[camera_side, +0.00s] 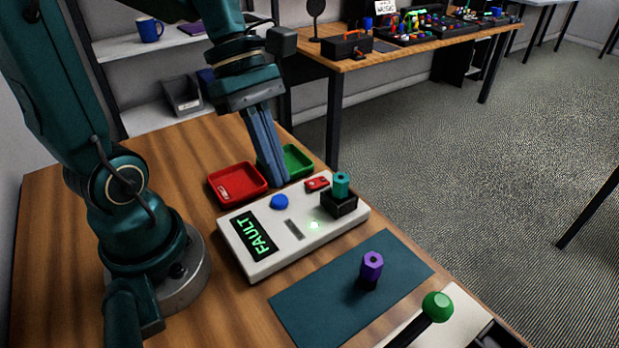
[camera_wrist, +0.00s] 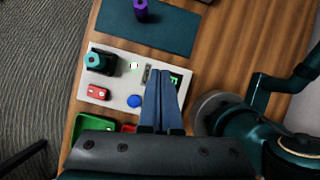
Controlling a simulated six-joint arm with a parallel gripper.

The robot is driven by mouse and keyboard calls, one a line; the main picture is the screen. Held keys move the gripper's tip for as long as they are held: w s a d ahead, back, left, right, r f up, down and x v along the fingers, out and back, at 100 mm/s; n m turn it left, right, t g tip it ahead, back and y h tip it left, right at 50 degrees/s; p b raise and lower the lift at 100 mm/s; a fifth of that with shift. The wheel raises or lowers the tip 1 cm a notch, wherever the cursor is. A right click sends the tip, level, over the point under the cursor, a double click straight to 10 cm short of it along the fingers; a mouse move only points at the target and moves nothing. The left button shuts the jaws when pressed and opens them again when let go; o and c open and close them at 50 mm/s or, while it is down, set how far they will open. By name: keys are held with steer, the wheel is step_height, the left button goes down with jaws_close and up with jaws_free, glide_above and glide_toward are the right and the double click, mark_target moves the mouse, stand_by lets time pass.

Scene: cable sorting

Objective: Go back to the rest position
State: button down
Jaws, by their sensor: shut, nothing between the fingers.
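My gripper (camera_side: 278,176) is shut and empty. In the side view it points down in front of the green tray, near the far edge of the white test box (camera_side: 290,251). In the wrist view my gripper (camera_wrist: 160,76) points over the white box (camera_wrist: 112,100). The box's screen (camera_side: 257,236) reads FAULT and a small green light glows on it. A teal connector (camera_side: 341,184) stands upright in the black socket (camera_side: 342,205) on the box. A purple connector (camera_side: 372,265) stands upright on the dark blue mat (camera_side: 310,307).
A red tray (camera_side: 214,191) and a green tray (camera_side: 301,160) sit behind the box, close to my gripper. A blue button (camera_side: 279,202) and a red switch (camera_side: 317,184) are on the box. A green-knobbed lever (camera_side: 437,306) stands at the front right. Bare wood lies left of the box.

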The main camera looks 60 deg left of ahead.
steer(key=s+m+t+y, duration=0.1)
steer(key=m, duration=0.5)
steer(key=r+m+t+y, duration=0.1)
steer(key=m+t+y, duration=0.1)
steer(key=m, duration=0.5)
steer(key=s+a+m+t+y, duration=0.1)
steer(key=m+t+y, duration=0.1)
steer(key=m, duration=0.5)
steer(key=shift+s+r, duration=0.3)
steer(key=shift+r, duration=0.1)
